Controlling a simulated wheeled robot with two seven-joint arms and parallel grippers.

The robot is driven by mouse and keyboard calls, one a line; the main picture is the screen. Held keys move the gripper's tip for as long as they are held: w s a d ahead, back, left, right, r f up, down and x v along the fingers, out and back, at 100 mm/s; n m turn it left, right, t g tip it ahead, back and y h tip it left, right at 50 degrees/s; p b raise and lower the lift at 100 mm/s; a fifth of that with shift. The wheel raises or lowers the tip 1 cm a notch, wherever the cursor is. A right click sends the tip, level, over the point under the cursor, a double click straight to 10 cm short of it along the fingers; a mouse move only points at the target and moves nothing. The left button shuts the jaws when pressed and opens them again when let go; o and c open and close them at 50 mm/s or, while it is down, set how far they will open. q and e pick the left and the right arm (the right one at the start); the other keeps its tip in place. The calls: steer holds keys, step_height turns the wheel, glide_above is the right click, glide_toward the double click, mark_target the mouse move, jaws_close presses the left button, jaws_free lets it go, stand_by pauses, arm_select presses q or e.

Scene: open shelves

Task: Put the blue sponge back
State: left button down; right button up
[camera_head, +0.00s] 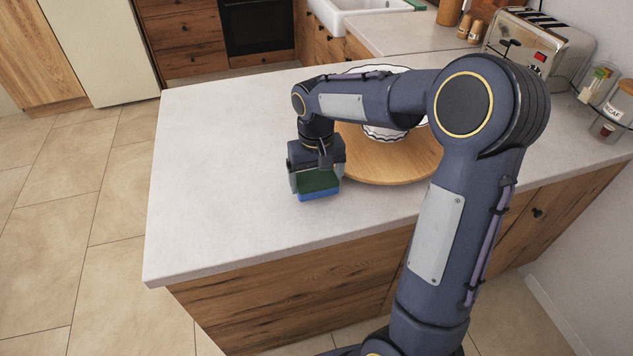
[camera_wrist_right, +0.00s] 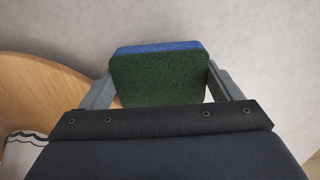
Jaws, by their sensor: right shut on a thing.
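The blue sponge (camera_head: 318,194) has a dark green scouring side and a blue side. My right gripper (camera_head: 317,184) is shut on it, over the pale counter near its front edge. In the right wrist view the sponge (camera_wrist_right: 160,75) sits between the two grey fingers, green face toward the camera and a blue edge at the top. I cannot tell whether the sponge touches the counter. My left gripper is not in view.
A round wooden board (camera_head: 385,170) lies just right of the gripper, with a white dish (camera_head: 385,133) on it, partly hidden by my arm. A sink (camera_head: 355,8), a toaster (camera_head: 540,50) and jars (camera_head: 617,104) stand farther back. The counter's left part is clear.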

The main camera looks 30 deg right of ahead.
steer(key=shift+f, duration=0.85)
steer(key=shift+f, duration=0.2)
steer(key=o, duration=0.7)
steer(key=shift+r, duration=0.15)
